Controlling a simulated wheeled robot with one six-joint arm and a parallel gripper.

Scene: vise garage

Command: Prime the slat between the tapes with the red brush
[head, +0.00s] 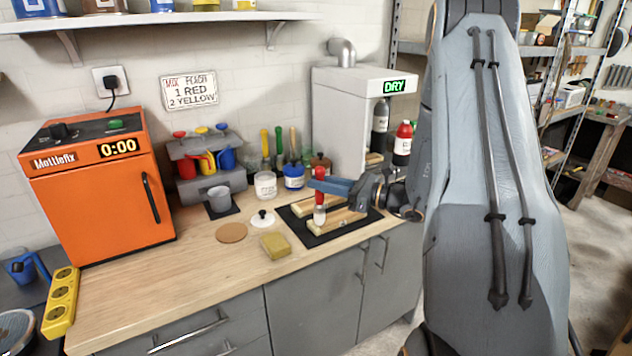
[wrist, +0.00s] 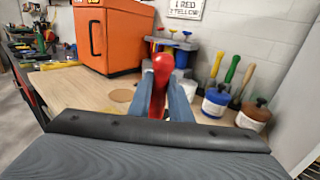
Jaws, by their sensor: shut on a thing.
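My gripper (head: 322,184) is shut on the red brush (head: 320,174), which it holds upright with the pale bristles down. In the wrist view the red handle (wrist: 158,82) stands between the two blue fingers (wrist: 166,102). The bristles are at the front wooden slat (head: 348,217), near its left part, on a black mat (head: 315,241). I cannot tell whether they touch the wood. Another pale wooden piece (head: 303,206) lies behind it, partly hidden by my gripper. The tapes are too small to make out.
Left of the mat are a yellow sponge (head: 275,245), a white lid with a dark knob (head: 262,219) and a round cork mat (head: 231,232). The front-left worktop is clear.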

